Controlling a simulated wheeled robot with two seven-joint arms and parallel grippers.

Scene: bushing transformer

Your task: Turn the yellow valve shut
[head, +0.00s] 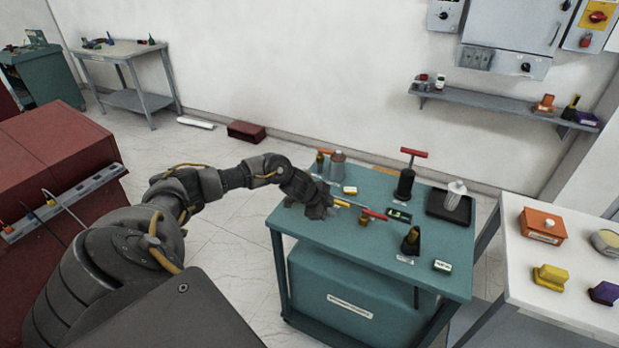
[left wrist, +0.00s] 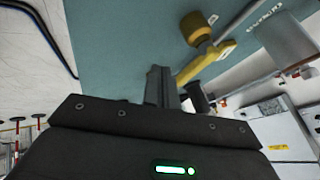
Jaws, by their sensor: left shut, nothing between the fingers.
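The yellow valve shows in the left wrist view as a yellow lever (left wrist: 207,62) beside a round brass-coloured part (left wrist: 196,27). In the head view a small yellow piece (head: 337,221) of it shows on the green table (head: 430,268), just right of my left gripper (head: 322,209). My left gripper is shut and empty, low over the table's left part. In the left wrist view its closed fingers (left wrist: 160,85) are beside the near end of the lever; I cannot tell whether they touch. My right gripper is not in view.
A red-handled tool (head: 374,213) lies close right of the gripper. A black pump with a red T-handle (head: 406,175), a dark tray (head: 449,208) and small bottles stand around it. A white table (head: 560,298) adjoins at right. A red cabinet (head: 50,150) stands left.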

